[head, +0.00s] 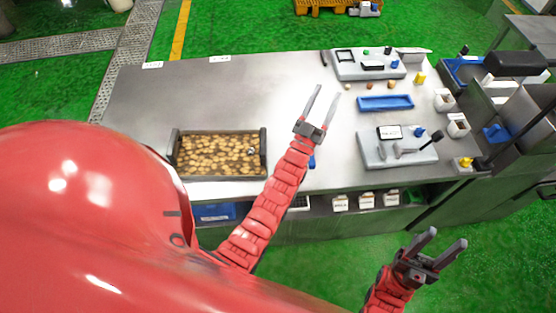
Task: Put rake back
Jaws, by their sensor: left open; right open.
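I cannot make out a rake for certain. A small blue piece (312,162) shows beside my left forearm on the table; the arm may hide part of it. My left gripper (327,93) is open and empty over the middle of the steel table (240,95), its fingers pointing to the far side. My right gripper (449,236) is open and empty, low in front of the table's near edge at the right. A dark-walled tray (263,150) full of round tan pieces sits on the table left of my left arm.
A blue tray (385,102) lies right of my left gripper, between two grey scale-like devices (375,73) (370,153). White cups (444,101) and dark machinery (530,120) stand at the right. The table's far left is clear. Small bins (340,203) sit on the shelf below.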

